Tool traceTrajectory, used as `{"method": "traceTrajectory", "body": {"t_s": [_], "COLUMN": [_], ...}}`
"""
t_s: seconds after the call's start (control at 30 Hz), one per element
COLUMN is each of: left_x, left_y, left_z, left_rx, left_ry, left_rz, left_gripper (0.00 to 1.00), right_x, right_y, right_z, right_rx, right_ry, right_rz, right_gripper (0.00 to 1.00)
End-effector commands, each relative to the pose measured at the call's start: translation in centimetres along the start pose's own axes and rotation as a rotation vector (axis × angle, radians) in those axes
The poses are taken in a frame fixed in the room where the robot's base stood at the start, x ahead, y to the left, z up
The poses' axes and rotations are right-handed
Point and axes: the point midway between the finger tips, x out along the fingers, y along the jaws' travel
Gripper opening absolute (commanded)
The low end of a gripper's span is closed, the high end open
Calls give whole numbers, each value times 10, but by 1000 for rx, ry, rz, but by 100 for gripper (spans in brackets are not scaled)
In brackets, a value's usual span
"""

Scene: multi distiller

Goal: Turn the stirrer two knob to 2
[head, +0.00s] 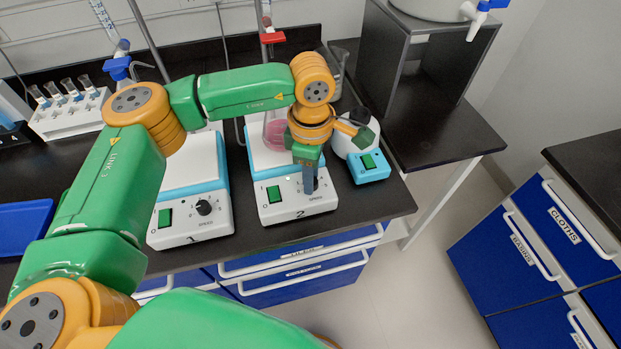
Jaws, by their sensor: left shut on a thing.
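Stirrer two (288,207) is a white and light-blue unit marked 2 on the black bench, with a green switch on the left of its front panel. My left gripper (309,189) points down at the right of that panel, where it is shut on the stirrer two knob. The gripper covers the knob, so its setting cannot be read. A flask with pink liquid (274,134) stands on stirrer two, partly behind my arm. My right gripper is not in view.
Stirrer one (190,200), with a black knob, stands to the left. A small light-blue device with a green switch (369,167) sits close on the right. A tube rack (70,113) and blue tray (22,228) are further left. Drawers lie below the bench edge.

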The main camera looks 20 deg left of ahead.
Motion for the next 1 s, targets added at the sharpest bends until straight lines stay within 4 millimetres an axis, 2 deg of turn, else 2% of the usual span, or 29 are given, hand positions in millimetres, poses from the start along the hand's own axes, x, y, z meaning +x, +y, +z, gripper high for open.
{"method": "traceTrajectory", "body": {"t_s": [0.3, 0.77, 0.8, 0.9, 1.0], "left_x": [0, 0, 0, 0, 0], "left_y": [0, 0, 0, 0, 0], "left_z": [1, 1, 1, 1, 0], "left_rx": [80, 90, 90, 89, 89], "left_ry": [-3, -2, -2, -2, -1], "left_rz": [0, -1, -1, -1, -1], "left_gripper": [0, 0, 41, 63, 63], "right_x": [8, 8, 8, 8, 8], "right_y": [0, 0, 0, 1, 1], "right_z": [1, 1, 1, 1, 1], "right_rx": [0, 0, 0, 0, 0], "right_ry": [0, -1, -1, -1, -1], "right_rz": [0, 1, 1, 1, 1], "right_gripper": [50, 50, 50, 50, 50]}}
